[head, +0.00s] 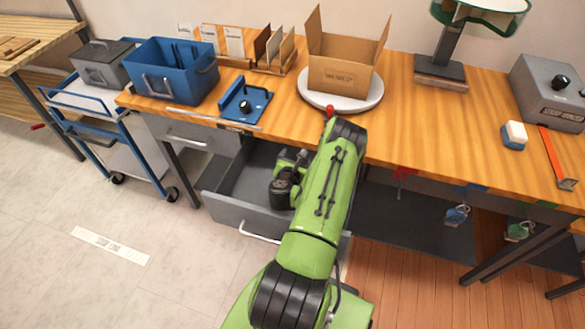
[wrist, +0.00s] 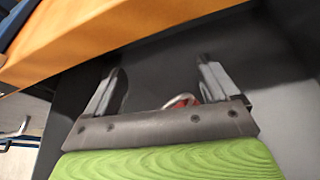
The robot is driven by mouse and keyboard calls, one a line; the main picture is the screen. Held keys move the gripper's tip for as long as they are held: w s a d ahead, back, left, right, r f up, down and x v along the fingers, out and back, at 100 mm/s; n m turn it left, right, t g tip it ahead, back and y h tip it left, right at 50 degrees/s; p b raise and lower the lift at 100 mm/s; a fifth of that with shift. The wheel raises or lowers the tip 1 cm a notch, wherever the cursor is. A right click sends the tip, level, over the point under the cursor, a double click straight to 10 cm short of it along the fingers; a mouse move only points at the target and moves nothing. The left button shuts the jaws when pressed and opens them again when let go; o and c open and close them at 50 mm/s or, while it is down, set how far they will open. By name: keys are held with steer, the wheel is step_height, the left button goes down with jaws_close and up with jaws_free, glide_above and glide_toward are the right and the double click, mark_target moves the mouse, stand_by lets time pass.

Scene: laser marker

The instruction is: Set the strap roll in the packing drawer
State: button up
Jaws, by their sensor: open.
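The grey packing drawer (head: 232,205) is pulled open under the bench, left of my green arm. My wrist reaches over the drawer in the head view, and my fingers cannot be made out there. In the wrist view my gripper (wrist: 160,66) is open, its two fingers wide apart with nothing clamped between the tips. A small red and white round item (wrist: 184,102), perhaps the strap roll, shows partly behind the gripper's palm bar, apart from the fingers, over a dark grey surface. Most of it is hidden. No red roll is visible in the head view.
The wooden bench top (head: 420,120) overhangs the drawer closely. An open cardboard box (head: 340,78) stands on a white turntable. A blue roll (head: 457,214) and a green roll (head: 518,231) hang under the bench; the red hook (head: 403,172) looks empty. A blue cart stands left.

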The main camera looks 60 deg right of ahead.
steer(key=p+v, duration=0.4)
steer(key=v, duration=0.7)
steer(key=w+a+r+n+t+y, duration=0.3)
steer(key=w+r+n+t, duration=0.15)
steer(key=w+n, duration=0.35)
steer(key=w+a+r+n+t+y, duration=0.25)
steer(key=w+a+r+n, duration=0.2)
steer(key=w+n, duration=0.3)
steer(key=w+a+r+n+t+y, duration=0.1)
steer(key=w+a+r+n+y, duration=0.5)
steer(key=a+n, duration=0.45)
steer(key=s+a+r+n+g+y, duration=0.1)
steer(key=s+a+r+n, duration=0.2)
steer(key=a+r+n, duration=0.35)
steer(key=s+a+r+n+g, duration=0.2)
steer(key=s+a+r+n, duration=0.15)
steer(key=n, duration=0.65)
steer(key=s+a+r+n+g, duration=0.1)
steer(key=s+a+r+n, duration=0.1)
steer(key=s+n, duration=0.3)
steer(key=s+a+r+n+g, duration=0.1)
steer(key=s+a+r+n, duration=0.1)
steer(key=s+n, duration=0.4)
steer(key=s+a, duration=0.1)
steer(key=s, duration=0.4)
steer(key=shift+a+g+y, duration=0.2)
steer(key=shift+g+y, duration=0.1)
steer(key=shift+y, duration=0.05)
